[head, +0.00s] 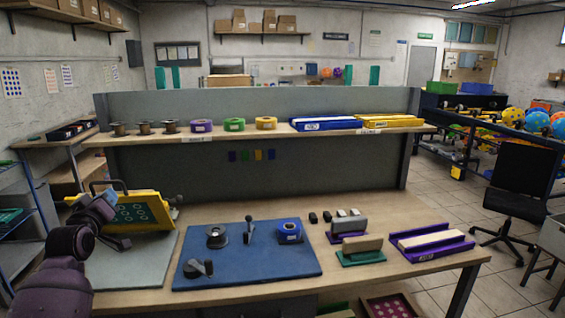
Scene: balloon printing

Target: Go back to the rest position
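My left gripper (118,242) is low on the left, at the end of my dark purple arm. It is close in front of a yellow frame (158,208) with a dark green panel, which stands tilted on a grey board (135,268). The gripper and wrist overlap the frame's left part. Whether they touch is not clear, and the fingers are too small and hidden to read. My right gripper is not in view.
A shelf (220,135) with coloured rolls crosses behind. A black chair (521,182) stands at right.

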